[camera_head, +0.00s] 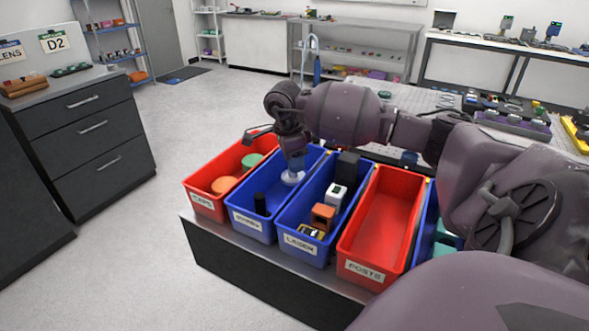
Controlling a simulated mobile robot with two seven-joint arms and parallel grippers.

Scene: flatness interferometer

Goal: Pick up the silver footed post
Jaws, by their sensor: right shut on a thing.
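The silver footed post (294,177) is upright, with its round pale foot low in the second bin from the left, a blue one (250,223). My right gripper (295,157) points down from above and is shut on the post's upper part, hiding its top. I cannot tell whether the foot touches the bin floor. My left gripper is out of view.
A red bin (206,205) with round pieces is at left. To the right are a blue bin (303,247) with small blocks and an empty-looking red bin labelled POSTS (364,272).

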